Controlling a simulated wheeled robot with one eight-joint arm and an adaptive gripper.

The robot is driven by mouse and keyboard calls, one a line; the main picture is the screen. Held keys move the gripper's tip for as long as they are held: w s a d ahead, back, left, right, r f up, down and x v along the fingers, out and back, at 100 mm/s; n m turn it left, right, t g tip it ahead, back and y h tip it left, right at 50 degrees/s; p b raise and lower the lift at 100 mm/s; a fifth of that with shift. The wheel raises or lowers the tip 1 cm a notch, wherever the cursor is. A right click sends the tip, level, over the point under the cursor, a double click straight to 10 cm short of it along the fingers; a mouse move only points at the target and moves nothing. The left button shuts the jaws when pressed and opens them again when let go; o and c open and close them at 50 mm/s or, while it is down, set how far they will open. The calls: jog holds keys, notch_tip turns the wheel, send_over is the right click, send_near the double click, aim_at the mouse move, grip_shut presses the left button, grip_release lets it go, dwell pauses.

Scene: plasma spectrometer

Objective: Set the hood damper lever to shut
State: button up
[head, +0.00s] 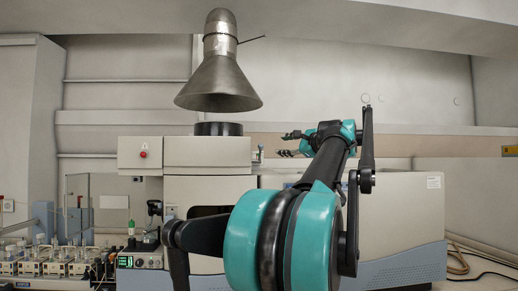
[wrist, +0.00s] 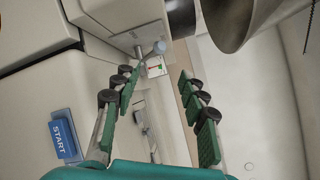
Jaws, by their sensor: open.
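The grey metal hood (head: 218,85) hangs from a duct. A thin dark lever (head: 252,39) sticks out to the right of the duct, tilted slightly up. In the wrist view the hood (wrist: 235,18) is at the top, and a thin dark rod (wrist: 311,30) at the upper right may be this lever; I cannot tell. My gripper (head: 285,145) is open and empty, below and right of the hood, apart from the lever. In the wrist view my gripper (wrist: 157,77) has its fingers spread, with nothing between the pads.
A pale round knob (wrist: 159,47) on a rod, with a red and green label (wrist: 157,68), shows beyond the fingers. The spectrometer (head: 207,155) stands under the hood. A blue START button (wrist: 64,138) is at lower left. Free wall space lies right of the hood.

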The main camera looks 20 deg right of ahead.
aim_at(263, 147)
jog(key=x, duration=1.4)
jog(key=shift+w+f, duration=0.1)
jog(key=shift+w, duration=0.25)
grip_shut()
